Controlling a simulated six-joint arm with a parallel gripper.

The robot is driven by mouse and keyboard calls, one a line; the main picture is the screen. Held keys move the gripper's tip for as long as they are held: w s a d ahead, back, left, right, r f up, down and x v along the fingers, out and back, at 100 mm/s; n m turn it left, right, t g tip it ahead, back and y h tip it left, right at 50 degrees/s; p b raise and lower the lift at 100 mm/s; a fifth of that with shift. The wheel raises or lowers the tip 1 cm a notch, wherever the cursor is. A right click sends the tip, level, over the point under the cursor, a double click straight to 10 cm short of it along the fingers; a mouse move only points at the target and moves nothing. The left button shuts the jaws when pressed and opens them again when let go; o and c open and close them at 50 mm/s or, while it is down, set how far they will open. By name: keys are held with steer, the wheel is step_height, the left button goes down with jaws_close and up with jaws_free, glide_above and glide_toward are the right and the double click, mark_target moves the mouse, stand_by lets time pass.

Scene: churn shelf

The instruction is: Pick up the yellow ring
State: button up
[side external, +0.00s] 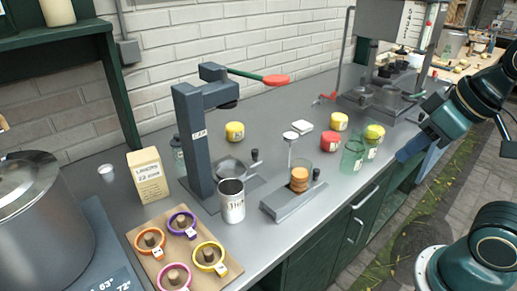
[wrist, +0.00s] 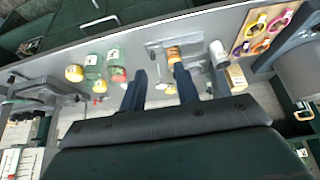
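The yellow ring (side external: 209,256) sits around a peg on a wooden board (side external: 196,283) at the front left of the counter, with a white tag on it. In the wrist view the yellow ring (wrist: 262,20) is small at the upper right. Orange (side external: 150,240), purple (side external: 182,223) and pink (side external: 174,278) rings share the board. My gripper (side external: 406,150) is at the right, by the counter's front edge and far from the ring. In the wrist view my gripper (wrist: 160,70) has its two fingers apart, with nothing held between them.
A white can (side external: 231,202), a dark press (side external: 197,140) and a holder with a glass of stacked discs (side external: 300,176) stand between gripper and board. Green glasses (side external: 352,158) are near the gripper. A large pot (side external: 38,225) is left of the board.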

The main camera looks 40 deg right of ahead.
steer(key=w+a+f+m+g+y, duration=0.1)
steer(key=w+a+m+g+y, duration=0.15)
steer(key=w+a+m, duration=0.8)
steer(key=w+a+f+m+g+y, duration=0.1)
steer(key=w+a+f+m, duration=0.2)
steer(key=a, duration=0.4)
steer(key=w+a+f+m+g+y, duration=0.1)
steer(key=w+a+f+m+g, duration=0.1)
steer(key=a, duration=0.5)
step_height(320, 180, down, 3)
steer(key=shift+w+a+f+m, duration=0.2)
steer(key=shift+w+m, duration=0.5)
steer(key=shift+m, duration=0.55)
glide_toward(220, 267)
steer(key=shift+x, duration=1.4)
steer(key=shift+f, duration=0.1)
steer(key=shift+x, duration=2.5)
